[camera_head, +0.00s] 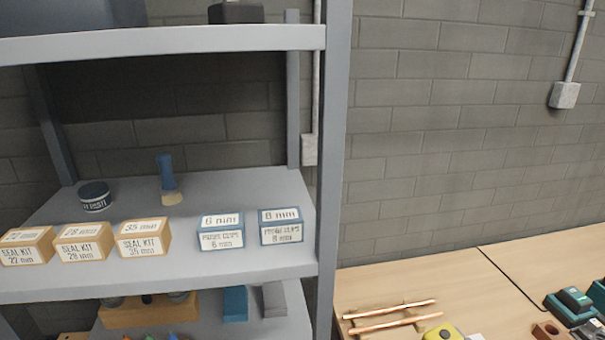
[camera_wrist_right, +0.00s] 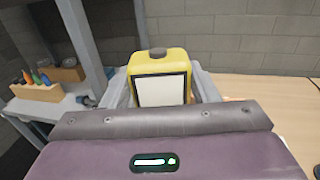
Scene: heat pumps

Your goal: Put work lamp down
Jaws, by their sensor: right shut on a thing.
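The work lamp is a yellow box with a pale front panel and a dark knob on top (camera_wrist_right: 160,88). In the right wrist view it sits upright between the grey fingers of my right gripper (camera_wrist_right: 162,92), which is shut on it. In the head view only the lamp's yellow top (camera_head: 443,331) shows at the bottom edge, in front of the wooden bench (camera_head: 385,285). I cannot tell the lamp's height over the bench, since its underside is hidden. My left gripper is not in view.
A grey shelf rack (camera_head: 333,150) stands left of the bench, with seal kit boxes (camera_head: 82,243) and blue clip boxes (camera_head: 220,231). Copper pipes on a wooden rack (camera_head: 390,315) lie near the lamp. A teal tool (camera_head: 572,304) is farther right. The bench's back middle is clear.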

